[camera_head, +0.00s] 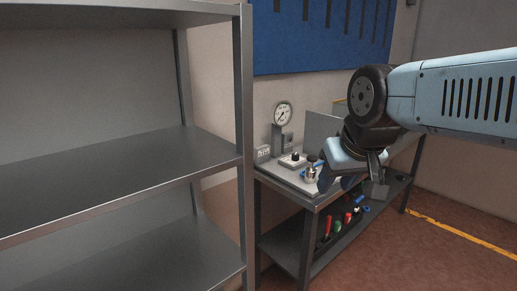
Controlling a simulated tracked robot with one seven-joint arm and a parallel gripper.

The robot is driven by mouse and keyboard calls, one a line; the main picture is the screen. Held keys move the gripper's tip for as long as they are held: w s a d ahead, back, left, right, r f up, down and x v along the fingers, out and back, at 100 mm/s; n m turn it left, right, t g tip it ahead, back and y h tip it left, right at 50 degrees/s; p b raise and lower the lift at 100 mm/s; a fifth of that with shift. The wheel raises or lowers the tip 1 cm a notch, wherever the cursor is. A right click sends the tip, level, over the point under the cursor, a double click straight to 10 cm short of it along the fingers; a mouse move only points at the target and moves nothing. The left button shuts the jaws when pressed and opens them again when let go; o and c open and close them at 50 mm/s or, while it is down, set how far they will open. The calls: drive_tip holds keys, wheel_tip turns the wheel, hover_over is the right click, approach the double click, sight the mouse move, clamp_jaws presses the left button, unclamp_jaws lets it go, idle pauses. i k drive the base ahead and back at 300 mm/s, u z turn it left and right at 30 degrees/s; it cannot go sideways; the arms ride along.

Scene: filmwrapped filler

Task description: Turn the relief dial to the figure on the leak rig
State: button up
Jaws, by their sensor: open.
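The leak rig stands on a grey bench (272,179). It has a round white gauge (283,115) on a post, a small box with a display (262,154) and a pale block with a dark knob (293,160). A shiny metal fitting with a dark top (311,173) stands in front, with a blue part beside it. I cannot tell which knob is the relief dial, and the figures are too small to read. My gripper (350,188) is open, just right of the metal fitting, above the bench's front edge. It hides part of the bench top.
A large empty metal shelf (120,180) fills the left, its post (243,130) close to the bench. A grey upright panel (319,128) stands behind my gripper. Red, green and blue-handled tools (337,225) sit on the bench's lower shelf. Floor at right is clear.

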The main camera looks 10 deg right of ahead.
sight(295, 157)
drive_tip(key=z, duration=0.05)
drive_tip(key=i, duration=0.1)
drive_tip(key=k, duration=0.5)
drive_tip(key=u, duration=0.55)
drive_tip(key=i, duration=1.1)
drive_tip(key=z, duration=0.6)
